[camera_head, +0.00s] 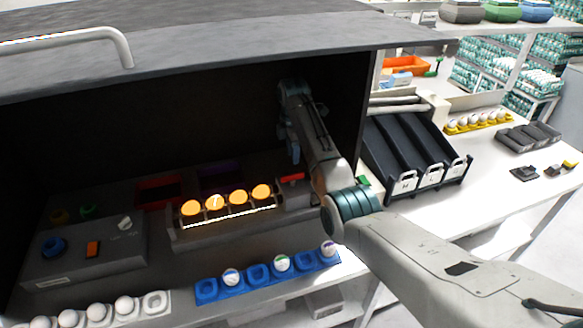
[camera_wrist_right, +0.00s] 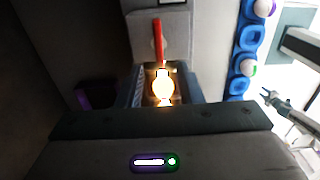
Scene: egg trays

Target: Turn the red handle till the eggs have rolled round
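The red handle (camera_head: 291,178) is a short bar on a grey block at the right end of the candling rack (camera_head: 228,233), inside the dark hood. Several eggs (camera_head: 238,198) sit in a row on the rack, glowing orange. In the right wrist view the red handle (camera_wrist_right: 158,40) lies beyond a glowing egg (camera_wrist_right: 162,87). My right gripper (camera_head: 294,158) points down inside the hood, above and near the handle. Its fingers stand apart in the wrist view (camera_wrist_right: 162,74), with no handle between them. A dark claw-like part at that view's right edge may be my left gripper.
The hood's front edge (camera_head: 250,72) overhangs the rack. A control box (camera_head: 75,255) stands left. A blue tray (camera_head: 257,277) with a few eggs and a white tray (camera_head: 154,302) lie in front. Black sloped chutes (camera_head: 412,150) stand right of the hood.

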